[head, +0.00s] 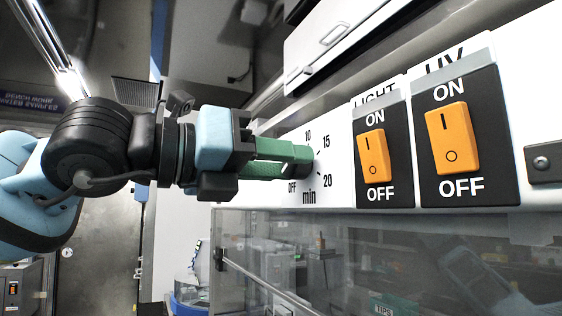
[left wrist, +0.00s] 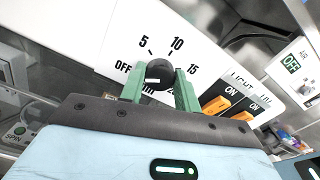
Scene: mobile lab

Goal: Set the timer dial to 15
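The black timer dial (left wrist: 158,72) is on the white panel (left wrist: 104,56) with marks OFF, 5, 10, 15. A short white line on the dial lies toward the left, on the OFF side. My left gripper (head: 312,156) reaches the panel in the head view and hides the dial there. In the left wrist view its green fingers (left wrist: 160,78) stand on either side of the dial, very close to it. I cannot tell whether both fingers press on it. My right gripper is not in view.
The LIGHT switch (head: 374,155) and the UV switch (head: 452,138), both orange rockers on black plates, sit right of the dial. A clear glass front (head: 400,255) lies below the panel. A white cabinet with a handle (head: 333,34) is above.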

